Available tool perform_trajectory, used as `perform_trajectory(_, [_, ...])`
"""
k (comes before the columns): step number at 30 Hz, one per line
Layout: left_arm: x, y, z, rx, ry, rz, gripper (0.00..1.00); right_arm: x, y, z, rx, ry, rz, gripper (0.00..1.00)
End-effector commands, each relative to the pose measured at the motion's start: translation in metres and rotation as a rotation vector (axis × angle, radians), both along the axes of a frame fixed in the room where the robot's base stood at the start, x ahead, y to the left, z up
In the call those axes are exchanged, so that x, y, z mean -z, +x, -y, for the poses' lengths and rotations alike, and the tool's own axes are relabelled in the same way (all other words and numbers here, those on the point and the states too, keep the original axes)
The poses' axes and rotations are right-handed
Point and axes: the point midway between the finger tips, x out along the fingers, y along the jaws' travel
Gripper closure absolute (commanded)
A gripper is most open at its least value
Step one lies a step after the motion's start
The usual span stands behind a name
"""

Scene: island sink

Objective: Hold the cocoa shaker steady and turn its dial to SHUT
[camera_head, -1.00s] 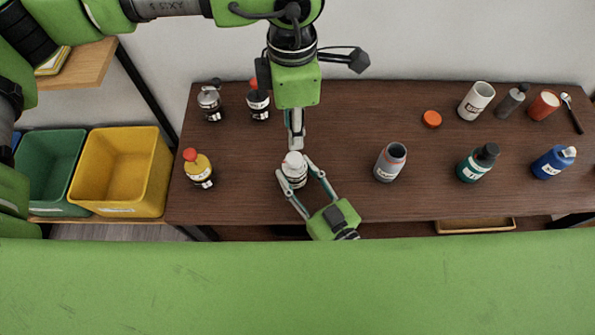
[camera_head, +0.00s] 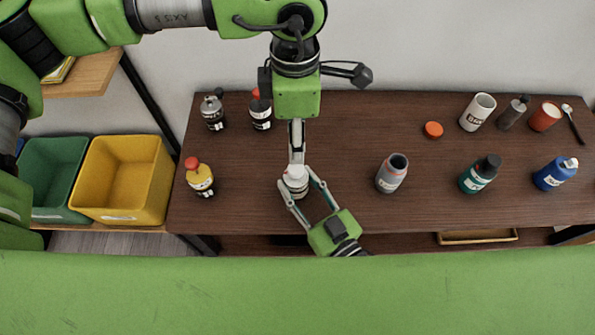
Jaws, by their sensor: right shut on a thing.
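The cocoa shaker (camera_head: 293,187), a small white container with a dark label, stands on the brown table left of the middle. My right gripper (camera_head: 299,182) comes in from the front right and is shut on the shaker's sides, one finger on each side. My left gripper (camera_head: 297,156) points down from above and behind, its fingertips at the shaker's top. The fingers show edge-on, so I cannot tell how far apart they are or if they touch the dial. The dial's markings are hidden or too small to read.
Left of the shaker stand a yellow bottle with a red cap (camera_head: 199,178), a grey-topped bottle (camera_head: 213,113) and a dark bottle (camera_head: 260,114). A grey open bottle (camera_head: 391,174) stands to the right, with an orange lid (camera_head: 433,129) behind it. The table between is clear.

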Motion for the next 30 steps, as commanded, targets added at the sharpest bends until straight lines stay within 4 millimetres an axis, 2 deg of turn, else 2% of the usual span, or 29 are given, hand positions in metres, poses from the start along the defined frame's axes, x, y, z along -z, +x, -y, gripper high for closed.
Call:
perform_trajectory(5, [-0.003,0.000,0.001,0.258,-0.002,-0.001,0.59,0.000,0.000,0.000,0.000,-0.001,-0.001,0.85])
perform_trajectory(24, [-0.016,0.000,0.001,1.446,-0.002,0.001,0.59,0.000,0.000,0.000,0.000,-0.001,-0.001,0.85])
perform_trajectory(30, [-0.018,0.000,0.001,1.743,-0.002,-0.001,0.59,0.000,0.000,0.000,0.000,-0.001,-0.001,0.85])
